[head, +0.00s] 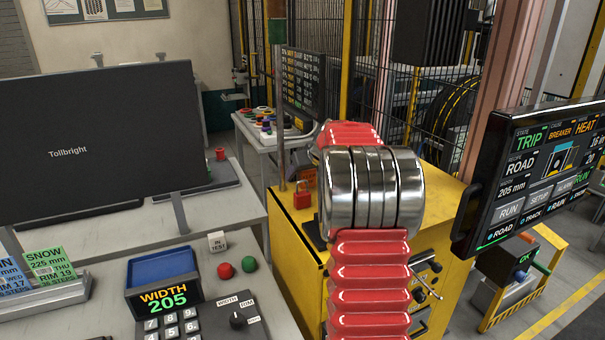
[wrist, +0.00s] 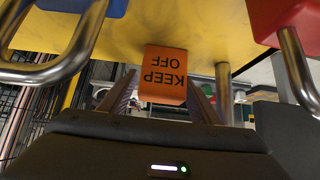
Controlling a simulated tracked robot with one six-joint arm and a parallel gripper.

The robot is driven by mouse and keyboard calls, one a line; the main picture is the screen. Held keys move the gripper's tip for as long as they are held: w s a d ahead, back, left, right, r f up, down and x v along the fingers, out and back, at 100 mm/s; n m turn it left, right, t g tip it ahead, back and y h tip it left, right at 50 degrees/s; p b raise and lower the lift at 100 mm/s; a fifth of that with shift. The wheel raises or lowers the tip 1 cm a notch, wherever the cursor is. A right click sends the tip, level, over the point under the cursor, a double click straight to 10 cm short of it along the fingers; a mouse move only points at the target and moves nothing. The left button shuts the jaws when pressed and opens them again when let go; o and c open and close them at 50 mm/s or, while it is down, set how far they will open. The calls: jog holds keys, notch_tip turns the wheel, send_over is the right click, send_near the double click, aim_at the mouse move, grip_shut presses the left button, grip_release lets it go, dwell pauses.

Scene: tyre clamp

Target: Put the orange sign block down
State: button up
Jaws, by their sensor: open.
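The orange sign block (wrist: 166,72) shows in the middle of the wrist view, with "KEEP OFF" upside down on its face. It appears to be against the yellow cabinet top (wrist: 205,32). My gripper (wrist: 160,90) has its two fingers apart, one on each side of the block. I cannot tell whether either finger touches it.
A red padlock (wrist: 282,18) and a blue padlock (wrist: 108,6) with chrome shackles flank the block closely. A metal post (wrist: 223,90) is near the right finger. A screen (head: 535,175) stands right of my arm, and a grey console desk (head: 110,290) left.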

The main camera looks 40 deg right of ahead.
jog(key=shift+r, duration=0.1)
jog(key=shift+s+r, duration=0.25)
jog(key=shift+r, duration=0.1)
jog(key=v, duration=1.1)
jog(key=shift+a, duration=0.15)
jog(key=shift+s, duration=0.1)
jog(key=s+a+n+g+y, duration=0.1)
jog(key=s+a, duration=0.3)
jog(key=a, duration=1)
jog(key=s+a+n+y, duration=0.1)
jog(key=s+a, duration=0.3)
jog(key=a, duration=0.9)
jog(key=s+a+f+g, duration=0.1)
jog(key=s+a+f, duration=0.3)
jog(key=s+a, duration=0.3)
jog(key=s+a+f+n+g, duration=0.1)
jog(key=s+a+f, duration=0.4)
jog(key=s+a, duration=0.3)
jog(key=s, duration=0.4)
jog(key=shift+f, duration=0.3)
